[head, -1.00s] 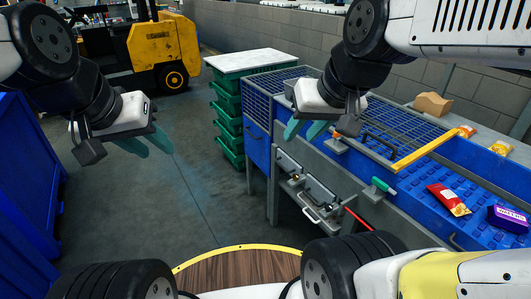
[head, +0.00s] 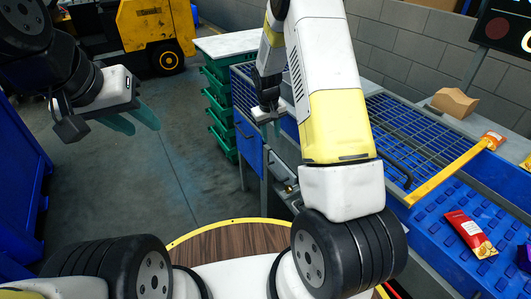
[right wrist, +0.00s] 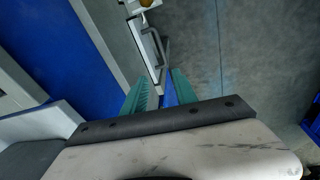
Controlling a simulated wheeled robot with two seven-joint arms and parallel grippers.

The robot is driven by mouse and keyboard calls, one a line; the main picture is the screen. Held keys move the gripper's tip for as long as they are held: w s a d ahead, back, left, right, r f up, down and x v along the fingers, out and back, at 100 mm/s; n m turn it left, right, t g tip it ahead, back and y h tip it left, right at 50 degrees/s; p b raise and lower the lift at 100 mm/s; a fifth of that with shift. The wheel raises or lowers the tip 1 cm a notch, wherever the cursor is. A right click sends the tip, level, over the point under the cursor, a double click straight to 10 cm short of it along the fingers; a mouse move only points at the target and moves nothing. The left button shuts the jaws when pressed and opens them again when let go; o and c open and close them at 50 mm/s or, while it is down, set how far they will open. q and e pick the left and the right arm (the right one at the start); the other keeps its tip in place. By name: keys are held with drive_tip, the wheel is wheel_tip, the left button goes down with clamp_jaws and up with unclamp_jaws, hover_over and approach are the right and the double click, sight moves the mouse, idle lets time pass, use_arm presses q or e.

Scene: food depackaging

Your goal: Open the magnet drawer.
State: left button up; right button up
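The fingers look apart from the handle. My left gripper (head: 134,118) is open and empty over the floor at left.
The machine has a blue belt (head: 450,215) with a red packet (head: 470,234) on it and a yellow bar (head: 450,172) across it. Green stacked crates (head: 220,110) stand behind its left end. The floor (head: 180,180) in front is clear.

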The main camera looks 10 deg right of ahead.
sight(273, 173)
drive_tip(key=shift+n+g+h, duration=0.4)
drive_tip(key=shift+n+h, duration=0.1)
drive_tip(key=shift+n, duration=0.2)
drive_tip(key=f, duration=0.7)
drive_tip(key=w+d+f, duration=0.1)
drive_tip(key=f, duration=1.2)
drive_tip(key=shift+w+d+f, duration=0.2)
drive_tip(key=shift+d+f, duration=0.15)
clamp_jaws()
